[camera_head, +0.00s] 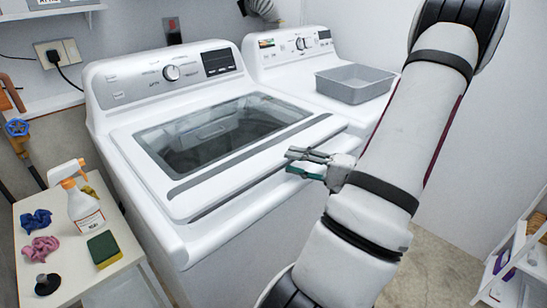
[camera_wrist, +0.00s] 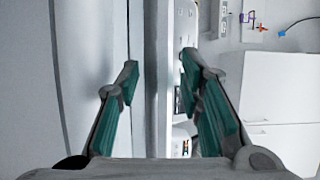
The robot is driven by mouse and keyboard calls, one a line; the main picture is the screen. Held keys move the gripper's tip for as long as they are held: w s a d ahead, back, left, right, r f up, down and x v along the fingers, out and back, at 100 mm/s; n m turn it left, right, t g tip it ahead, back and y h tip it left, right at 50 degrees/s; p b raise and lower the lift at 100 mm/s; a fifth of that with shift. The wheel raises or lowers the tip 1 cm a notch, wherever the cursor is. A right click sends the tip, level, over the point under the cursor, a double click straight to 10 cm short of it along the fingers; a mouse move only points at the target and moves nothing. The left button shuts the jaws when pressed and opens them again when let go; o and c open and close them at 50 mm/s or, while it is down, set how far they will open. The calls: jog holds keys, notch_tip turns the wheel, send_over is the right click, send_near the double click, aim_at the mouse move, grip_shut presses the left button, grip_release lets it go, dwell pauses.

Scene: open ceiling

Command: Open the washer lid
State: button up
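The white washer (camera_head: 215,235) stands at the centre of the head view. Its lid (camera_head: 315,131), with a dark glass window (camera_head: 205,133), lies down or almost down. A dark gap shows under the lid's front edge. My gripper (camera_head: 298,162) is at that front edge, right of its middle. Its two green-padded fingers are apart, and they also show in the wrist view (camera_wrist: 158,75). A pale vertical edge shows between or beyond them there. I cannot tell whether the fingers touch the lid.
A second white machine (camera_head: 290,75) stands behind right, with a grey bin (camera_head: 355,83) on it. At left, a white table (camera_head: 75,282) holds a spray bottle (camera_head: 82,203), cloths and a sponge (camera_head: 104,249). A white shelf unit (camera_head: 520,262) is at far right. Floor shows between washer and shelf.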

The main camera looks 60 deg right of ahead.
aim_at(274, 157)
jog(key=shift+w+a, duration=0.15)
jog(key=shift+w, duration=0.9)
jog(key=shift+w+a, duration=0.2)
jog(key=shift+w, duration=0.8)
jog(key=shift+w+a, duration=0.15)
jog(key=shift+w, duration=0.9)
grip_shut()
